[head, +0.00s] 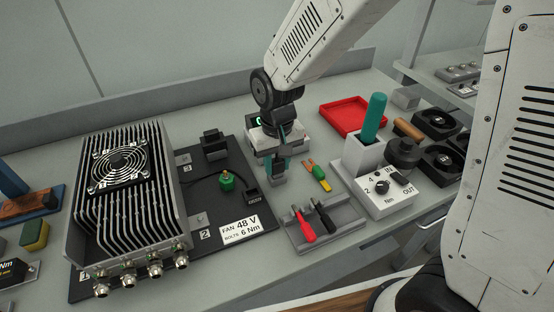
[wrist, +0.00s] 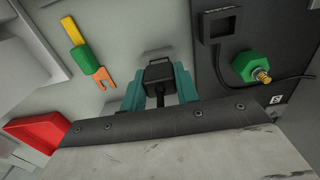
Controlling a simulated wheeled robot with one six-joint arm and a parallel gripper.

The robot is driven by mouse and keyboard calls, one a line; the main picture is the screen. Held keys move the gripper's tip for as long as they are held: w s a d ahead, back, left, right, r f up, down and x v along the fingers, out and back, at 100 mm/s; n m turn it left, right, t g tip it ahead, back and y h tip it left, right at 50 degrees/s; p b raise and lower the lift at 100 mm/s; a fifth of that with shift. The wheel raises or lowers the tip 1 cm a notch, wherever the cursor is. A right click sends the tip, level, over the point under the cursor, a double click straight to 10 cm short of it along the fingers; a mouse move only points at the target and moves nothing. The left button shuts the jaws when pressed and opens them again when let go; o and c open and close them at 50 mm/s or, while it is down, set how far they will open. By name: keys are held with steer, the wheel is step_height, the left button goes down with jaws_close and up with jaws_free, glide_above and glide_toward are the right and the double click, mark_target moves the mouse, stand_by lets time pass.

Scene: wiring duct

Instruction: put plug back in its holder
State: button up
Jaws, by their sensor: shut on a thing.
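My gripper (head: 277,163) has teal fingers and points down above the bench, just right of the black board. It is shut on a small black plug; in the wrist view the plug (wrist: 158,74) sits between the two fingers (wrist: 160,88). A short dark lead runs from the plug back toward my wrist. A black square holder with an opening (wrist: 219,25) stands on the board beside the gripper; in the head view this holder (head: 251,195) is at the board's right edge, left of and nearer than my gripper. The plug is apart from it.
A green knob with a brass tip (wrist: 250,68) and a cable are on the board (head: 215,205). The finned fan unit (head: 125,190) stands left. A tray with red and black tools (head: 335,228), a green-yellow tool (head: 319,174), a red tray (head: 355,116) and a control box (head: 385,192) are right.

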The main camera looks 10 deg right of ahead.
mark_target(279, 162)
steer(key=shift+f, duration=0.65)
steer(key=o, duration=1)
steer(key=shift+o, duration=0.2)
steer(key=shift+r, duration=0.1)
step_height(279, 162, up, 8)
steer(key=shift+f, duration=0.15)
steer(key=shift+s+d+f, duration=0.1)
steer(key=shift+s+d, duration=0.05)
steer(key=shift+s, duration=0.2)
steer(key=s+d+r, duration=0.4)
steer(key=s+d, duration=0.1)
steer(key=s, duration=0.1)
steer(key=s+d+r+m+t, duration=0.1)
steer(key=s+d+r, duration=0.2)
steer(key=s+d, duration=0.2)
steer(key=s+d+r+m, duration=0.1)
steer(key=s+d+r, duration=0.3)
steer(key=s, duration=0.5)
steer(key=shift+d+r, duration=0.35)
steer(key=shift+d, duration=0.35)
